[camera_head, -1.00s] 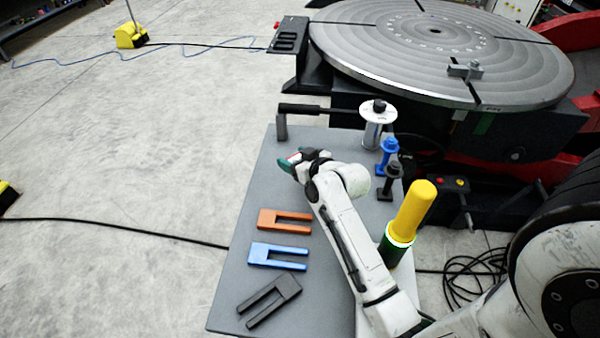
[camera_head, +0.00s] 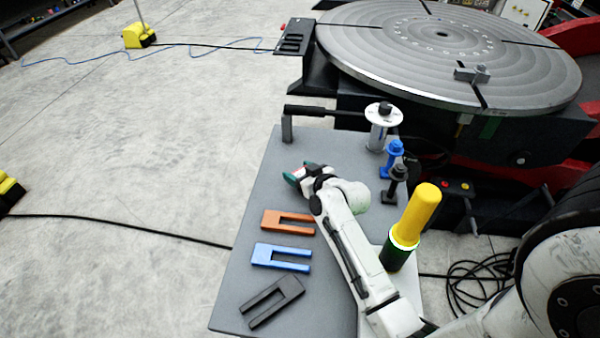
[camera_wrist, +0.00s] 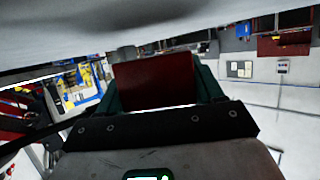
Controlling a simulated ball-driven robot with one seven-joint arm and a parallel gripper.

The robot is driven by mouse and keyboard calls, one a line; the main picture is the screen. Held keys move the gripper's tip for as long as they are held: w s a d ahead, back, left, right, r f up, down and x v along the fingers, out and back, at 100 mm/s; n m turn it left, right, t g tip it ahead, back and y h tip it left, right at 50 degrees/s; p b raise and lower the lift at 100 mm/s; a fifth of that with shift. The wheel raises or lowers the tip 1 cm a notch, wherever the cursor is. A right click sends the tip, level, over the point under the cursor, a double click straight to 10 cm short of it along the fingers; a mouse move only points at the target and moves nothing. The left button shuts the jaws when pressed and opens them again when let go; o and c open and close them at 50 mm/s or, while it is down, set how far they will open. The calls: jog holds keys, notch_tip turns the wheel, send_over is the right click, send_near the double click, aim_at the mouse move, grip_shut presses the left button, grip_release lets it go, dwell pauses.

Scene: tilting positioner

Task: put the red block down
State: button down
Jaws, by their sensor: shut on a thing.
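The red block (camera_wrist: 155,80) fills the middle of the wrist view, between the green fingers of my gripper. My gripper (camera_head: 296,175) is shut on it. In the head view the gripper is over the left part of the grey table (camera_head: 262,190), above the orange fork-shaped piece in the picture. Only a small trace of the block shows there between the fingers. I cannot tell from these views how far the block is from the tabletop.
Orange (camera_head: 288,222), blue (camera_head: 281,258) and black (camera_head: 272,302) fork-shaped pieces lie on the table. Blue (camera_head: 392,158) and black (camera_head: 396,184) posts and a white-topped stand (camera_head: 383,115) are at its right. A yellow cylinder (camera_head: 416,212) stands nearby. The round positioner plate (camera_head: 440,50) is behind.

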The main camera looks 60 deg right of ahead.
jog(key=shift+f, duration=0.2)
jog(key=shift+a+f+b, duration=0.1)
jog(key=shift+f+b, duration=0.2)
jog(key=shift+f, duration=0.05)
jog(key=shift+c, duration=0.8)
grip_release()
jog(key=shift+s+a+f, duration=0.1)
jog(key=shift+s+f, duration=0.05)
jog(key=shift+f, duration=0.1)
jog(key=shift+r+p, duration=0.65)
jog(key=b+v, duration=0.1)
jog(key=v, duration=0.5)
jog(key=shift+r, duration=0.15)
jog(key=shift+s+r, duration=0.4)
jog(key=shift+s, duration=0.05)
